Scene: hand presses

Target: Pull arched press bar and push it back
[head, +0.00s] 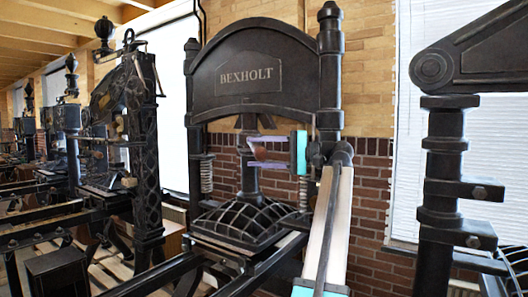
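The arched press (251,78) stands in the middle, black, with a rounded head marked BEXHOLT between two posts. A short reddish-brown grip (258,151), seemingly the end of its bar, shows in front of the central screw column. Most of the bar is hidden or hard to make out. My gripper (256,152) has a teal palm and two pale fingers pointing left, one above and one below the grip. The fingers are apart with gaps visible; I cannot tell whether they touch it. My arm covers part of the press's right post.
A ribbed black platen (245,220) sits low on the press, above dark rails. Another press (447,190) stands close on the right. Several more presses (140,130) line the left. A brick wall (370,190) is behind.

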